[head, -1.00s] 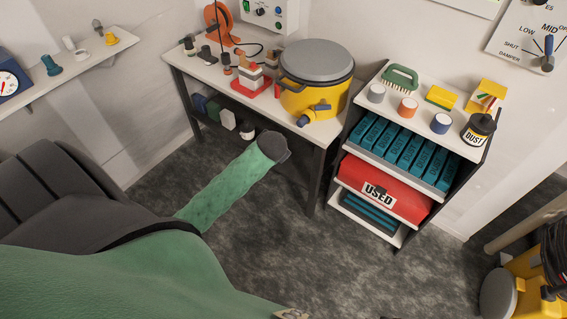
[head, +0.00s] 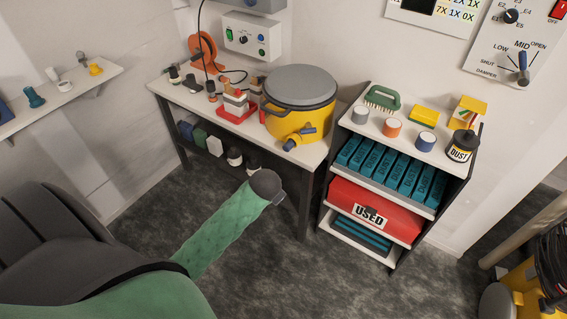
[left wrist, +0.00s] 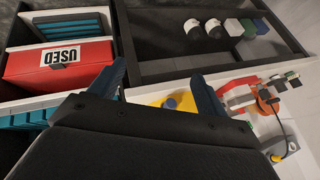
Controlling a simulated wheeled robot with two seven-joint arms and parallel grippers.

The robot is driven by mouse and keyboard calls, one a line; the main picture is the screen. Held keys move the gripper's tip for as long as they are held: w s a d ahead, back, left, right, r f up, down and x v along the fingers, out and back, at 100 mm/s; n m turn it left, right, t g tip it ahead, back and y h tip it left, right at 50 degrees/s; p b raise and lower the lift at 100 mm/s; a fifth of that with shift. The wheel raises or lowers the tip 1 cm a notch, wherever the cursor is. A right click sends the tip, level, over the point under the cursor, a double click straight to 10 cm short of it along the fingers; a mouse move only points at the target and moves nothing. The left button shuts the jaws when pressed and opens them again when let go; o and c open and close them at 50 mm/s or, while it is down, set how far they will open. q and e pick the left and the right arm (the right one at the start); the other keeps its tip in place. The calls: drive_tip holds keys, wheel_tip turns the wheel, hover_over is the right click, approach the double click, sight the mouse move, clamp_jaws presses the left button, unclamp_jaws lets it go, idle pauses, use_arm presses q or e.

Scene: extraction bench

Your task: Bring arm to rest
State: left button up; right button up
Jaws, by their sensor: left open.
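My left gripper (left wrist: 160,75) shows in the left wrist view with its two dark blue fingers spread apart. Nothing is seen between the fingertips. It is near the bench and the shelf unit, with the yellow drum (left wrist: 165,101) partly hidden behind its body. In the head view the left gripper cannot be made out; a green-sleeved arm part of mine, with a dark round end, reaches over the floor in front of the bench. My right gripper is in neither view.
The bench (head: 163,86) carries the yellow drum (head: 300,118) and small tools. A yellow machine (head: 528,284) stands at bottom right. Floor between is clear.

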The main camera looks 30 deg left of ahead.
use_arm(q)
wheel_tip(320, 180, down, 10)
drive_tip(key=w+d+h, duration=0.1)
drive_tip(key=w+d, duration=0.1)
drive_tip(key=w, duration=0.1)
drive_tip(key=s+d+f+h, duration=0.1)
drive_tip(key=s+d+f, duration=0.15)
drive_tip(key=f, duration=0.35)
drive_tip(key=s+d+f, duration=0.1)
drive_tip(key=s+f, duration=0.3)
drive_tip(key=f, duration=0.2)
drive_tip(key=s+d+f+g, duration=0.1)
drive_tip(key=s+d+f, duration=0.2)
drive_tip(key=s+f, duration=0.2)
drive_tip(key=s+d+f+g+h, duration=0.1)
drive_tip(key=s+d+f, duration=0.3)
drive_tip(key=s, duration=0.7)
drive_tip(key=s+d+f+g, duration=0.2)
drive_tip(key=s+d+f, duration=0.2)
drive_tip(key=s+f, duration=0.3)
drive_tip(key=shift+s+d+n+g+h, duration=0.15)
drive_tip(key=shift+s+n+g+h, duration=0.2)
drive_tip(key=shift+s, duration=0.5)
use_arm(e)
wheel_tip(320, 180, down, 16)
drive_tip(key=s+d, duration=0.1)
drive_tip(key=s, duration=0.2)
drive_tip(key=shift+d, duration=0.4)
